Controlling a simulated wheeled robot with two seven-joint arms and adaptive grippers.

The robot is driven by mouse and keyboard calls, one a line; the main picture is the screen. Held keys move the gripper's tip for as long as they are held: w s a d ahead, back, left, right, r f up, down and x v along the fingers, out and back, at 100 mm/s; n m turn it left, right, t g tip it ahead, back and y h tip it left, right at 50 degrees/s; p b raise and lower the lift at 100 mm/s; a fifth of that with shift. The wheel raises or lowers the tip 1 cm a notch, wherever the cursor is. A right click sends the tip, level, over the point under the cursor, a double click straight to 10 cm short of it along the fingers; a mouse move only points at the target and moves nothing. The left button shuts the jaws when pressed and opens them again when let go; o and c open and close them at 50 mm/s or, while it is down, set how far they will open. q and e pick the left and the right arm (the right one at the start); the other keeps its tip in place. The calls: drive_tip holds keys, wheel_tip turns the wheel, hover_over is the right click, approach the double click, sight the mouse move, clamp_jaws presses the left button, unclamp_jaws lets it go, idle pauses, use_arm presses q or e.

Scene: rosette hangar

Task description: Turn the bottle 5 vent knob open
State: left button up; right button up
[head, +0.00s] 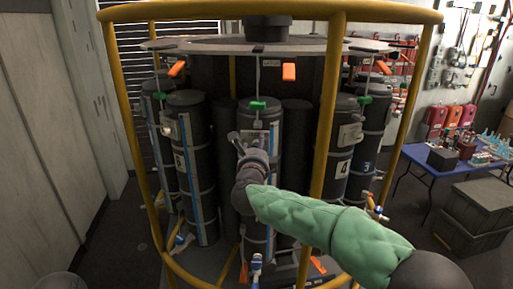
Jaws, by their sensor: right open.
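The middle front bottle (264,200) is a black upright cylinder with a blue and white stripe. It stands between bottle 4 (342,190) on the right and another black bottle (195,190) on the left. Its number is not readable behind my arm. A green knob (257,105) sits on a stem at its top, and a small blue-and-white fitting (256,263) is at its foot. I cannot tell which is the vent knob. My right gripper (240,138) is open in front of its upper part, beside a small grey plate; contact cannot be told. My left gripper is out of view.
Yellow rails (323,120) cage the bottles, with a top ring and uprights near my right arm. Orange tags (289,72) hang under the round top plate (220,45). A blue table (430,168) with tools and dark crates (475,215) stand at right.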

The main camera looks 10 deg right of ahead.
drive_tip(key=v, duration=1.2)
drive_tip(key=shift+w, duration=0.1)
drive_tip(key=w+f+n+g+y, duration=0.2)
drive_tip(key=f+n, duration=0.4)
drive_tip(key=f, duration=0.9)
drive_tip(key=w+f+n+g+y, duration=0.15)
drive_tip(key=f+n, duration=0.35)
drive_tip(key=f, duration=0.9)
drive_tip(key=s+d+f+n+g+y, duration=0.1)
drive_tip(key=s+f+n+g, duration=0.25)
drive_tip(key=f, duration=0.65)
drive_tip(key=s+d+f+n+g+y, duration=0.15)
drive_tip(key=s+f, duration=0.35)
drive_tip(key=f, duration=0.5)
drive_tip(key=s+a+f+n+g+y, duration=0.1)
drive_tip(key=s+f+n+g, duration=0.15)
drive_tip(key=s+f, duration=0.45)
drive_tip(key=s+f+n+g+y, duration=0.15)
drive_tip(key=s+f+g, duration=0.25)
drive_tip(key=s, duration=0.7)
drive_tip(key=s+a+f+n+g, duration=0.1)
drive_tip(key=s+f+n+g, duration=0.2)
drive_tip(key=s+f, duration=0.35)
wheel_tip(320, 180, down, 17)
drive_tip(key=a+t+b, duration=0.1)
drive_tip(key=b, duration=1.9)
drive_tip(key=shift+w+a+n, duration=0.2)
drive_tip(key=shift+w+n, duration=0.05)
drive_tip(key=shift+n, duration=0.05)
